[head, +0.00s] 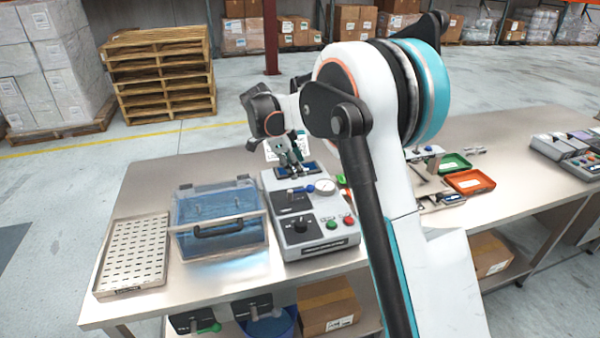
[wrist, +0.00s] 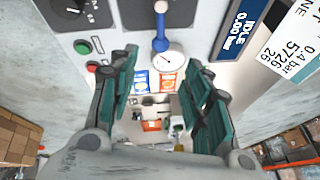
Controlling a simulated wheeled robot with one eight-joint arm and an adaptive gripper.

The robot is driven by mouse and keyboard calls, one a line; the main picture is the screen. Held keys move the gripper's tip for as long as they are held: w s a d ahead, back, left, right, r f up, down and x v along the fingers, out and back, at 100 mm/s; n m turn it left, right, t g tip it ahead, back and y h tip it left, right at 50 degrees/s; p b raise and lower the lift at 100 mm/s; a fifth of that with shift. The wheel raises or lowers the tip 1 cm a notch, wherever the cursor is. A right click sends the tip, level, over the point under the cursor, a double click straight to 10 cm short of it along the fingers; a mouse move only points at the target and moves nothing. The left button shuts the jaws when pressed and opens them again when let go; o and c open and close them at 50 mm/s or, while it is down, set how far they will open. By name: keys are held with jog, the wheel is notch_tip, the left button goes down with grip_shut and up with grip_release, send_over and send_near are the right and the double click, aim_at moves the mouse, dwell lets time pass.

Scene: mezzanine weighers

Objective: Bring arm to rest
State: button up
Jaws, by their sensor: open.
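My gripper (head: 290,158) is held above the back of a grey control box on the steel table in the head view. In the wrist view my gripper (wrist: 160,100) has its two teal-padded fingers spread apart with nothing between them. The grey control box (head: 318,239) carries a round gauge, a blue-handled lever, a black knob and green and red buttons. In the wrist view the gauge (wrist: 169,62) and the blue lever (wrist: 160,35) show beyond the fingers. My arm hides part of the table's middle.
A clear blue-tinted case (head: 218,215) and a perforated metal tray (head: 135,255) stand left of the box. Green (head: 453,163) and orange (head: 470,181) trays lie to the right. Cartons sit on the lower shelf. Wooden pallets (head: 160,75) stand on the floor behind.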

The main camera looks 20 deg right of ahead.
jog(key=shift+a+r, duration=0.15)
jog(key=shift+r, duration=0.1)
jog(key=s+r+n+t+y+b, duration=0.1)
jog(key=s+r+n, duration=0.4)
jog(key=s, duration=0.4)
jog(key=s+r+n+t+y, duration=0.15)
jog(key=s+r+n, duration=0.35)
jog(key=s, duration=0.5)
jog(key=s+f+n+t+y+b, duration=0.1)
jog(key=s+f+n, duration=0.2)
jog(key=s, duration=0.7)
jog(key=s+a+f+n+t+y, duration=0.1)
jog(key=s+f+n+t, duration=0.1)
jog(key=s+n, duration=0.5)
jog(key=s+f, duration=0.1)
jog(key=s, duration=0.2)
jog(key=shift+s+n+b, duration=0.3)
jog(key=shift+n+b, duration=0.05)
jog(key=shift+n, duration=0.05)
jog(key=shift+a+t, duration=0.1)
jog(key=shift+t, duration=0.15)
